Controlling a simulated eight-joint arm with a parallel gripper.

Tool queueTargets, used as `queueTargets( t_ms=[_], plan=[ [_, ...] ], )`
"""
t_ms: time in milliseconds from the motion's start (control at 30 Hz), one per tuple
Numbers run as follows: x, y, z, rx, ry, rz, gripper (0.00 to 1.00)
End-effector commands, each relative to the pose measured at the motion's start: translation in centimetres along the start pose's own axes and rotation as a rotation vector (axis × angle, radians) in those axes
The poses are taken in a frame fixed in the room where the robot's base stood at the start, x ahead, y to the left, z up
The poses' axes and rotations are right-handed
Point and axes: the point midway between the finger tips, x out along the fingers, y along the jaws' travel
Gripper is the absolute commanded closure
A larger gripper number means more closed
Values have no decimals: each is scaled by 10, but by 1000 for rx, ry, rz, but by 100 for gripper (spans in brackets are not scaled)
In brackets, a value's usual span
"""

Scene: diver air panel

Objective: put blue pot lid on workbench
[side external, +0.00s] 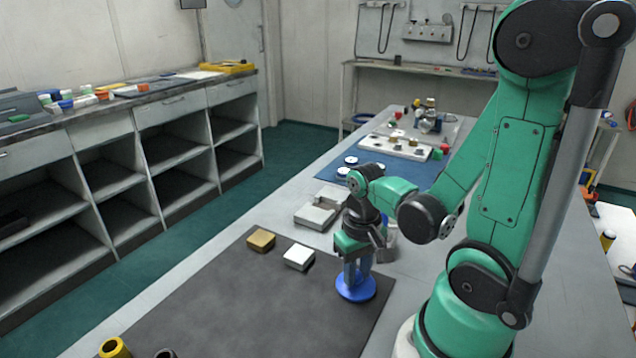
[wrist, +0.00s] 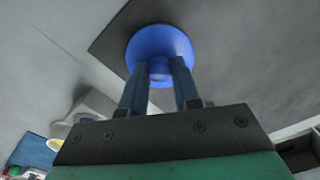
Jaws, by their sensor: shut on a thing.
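The blue pot lid (side external: 356,288) is a round disc with a knob on top. It is level, at the right part of the dark mat (side external: 250,318) on the workbench (side external: 190,298). My gripper (side external: 357,268) points down and is shut on the lid's knob. In the wrist view the lid (wrist: 160,42) sits beyond my fingertips (wrist: 160,72), with the knob between them. I cannot tell whether the lid's underside touches the mat or is slightly above it.
A gold block (side external: 261,240) and a white block (side external: 299,257) lie on the mat to the left. A grey tray (side external: 318,212) stands behind them. A yellow ring-shaped part (side external: 115,348) is at the front left. The middle of the mat is clear.

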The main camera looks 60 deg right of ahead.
Motion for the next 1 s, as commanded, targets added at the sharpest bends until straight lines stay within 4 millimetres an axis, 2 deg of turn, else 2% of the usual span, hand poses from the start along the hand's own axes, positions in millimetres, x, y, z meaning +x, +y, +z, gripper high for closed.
queueTargets(
  t_ms=[367, 400, 500, 533, 833, 1000],
  plan=[
    [5, 0, 0, 0, 0, 0, 100],
    [6, 0, 0, 0, 0, 0, 71],
    [6, 0, 0, 0, 0, 0, 42],
    [6, 0, 0, 0, 0, 0, 37],
    [5, 0, 0, 0, 0, 0, 37],
    [-5, 0, 0, 0, 0, 0, 37]
  ],
)
